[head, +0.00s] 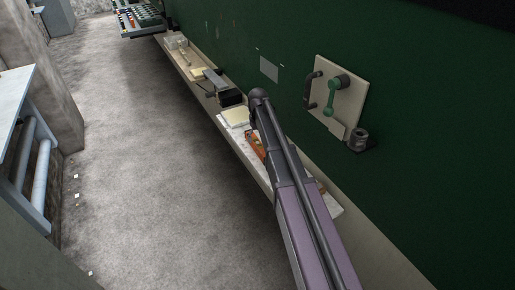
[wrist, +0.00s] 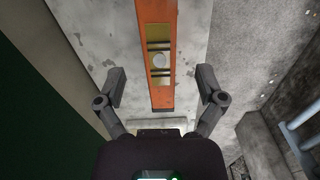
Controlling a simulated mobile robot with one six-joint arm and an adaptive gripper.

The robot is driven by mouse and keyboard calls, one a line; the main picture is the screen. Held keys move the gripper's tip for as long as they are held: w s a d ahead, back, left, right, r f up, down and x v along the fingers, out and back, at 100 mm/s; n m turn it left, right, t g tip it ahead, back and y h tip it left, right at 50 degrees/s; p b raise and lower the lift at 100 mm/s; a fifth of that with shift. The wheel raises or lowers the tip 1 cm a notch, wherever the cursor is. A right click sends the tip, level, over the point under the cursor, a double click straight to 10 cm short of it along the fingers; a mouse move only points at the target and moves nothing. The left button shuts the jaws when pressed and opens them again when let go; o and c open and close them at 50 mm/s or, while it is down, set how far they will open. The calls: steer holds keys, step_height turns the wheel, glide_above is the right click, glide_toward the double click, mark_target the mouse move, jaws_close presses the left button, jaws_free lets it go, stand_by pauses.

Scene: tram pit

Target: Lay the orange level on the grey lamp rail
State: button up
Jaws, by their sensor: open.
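The orange level (head: 254,145) lies on a pale, worn surface on the long ledge by the green wall, partly hidden by my arm in the head view. In the wrist view the level (wrist: 162,102) runs lengthwise up the picture, with a yellowish window and a round pale spot in its middle. My gripper (wrist: 160,72) is open and empty, with one finger on each side of the level and gaps between. I cannot tell for certain which thing is the grey lamp rail.
The ledge (head: 193,62) also holds a black box (head: 230,97), a grey bar (head: 213,77) and a pale yellow pad (head: 236,116). The concrete floor (head: 140,150) is mostly clear.

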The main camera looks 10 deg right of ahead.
mark_target(258, 143)
steer(key=shift+f, duration=0.15)
steer(key=f+b, duration=0.5)
steer(key=shift+w, duration=0.2)
stand_by(0.3)
stand_by(0.5)
jaws_close()
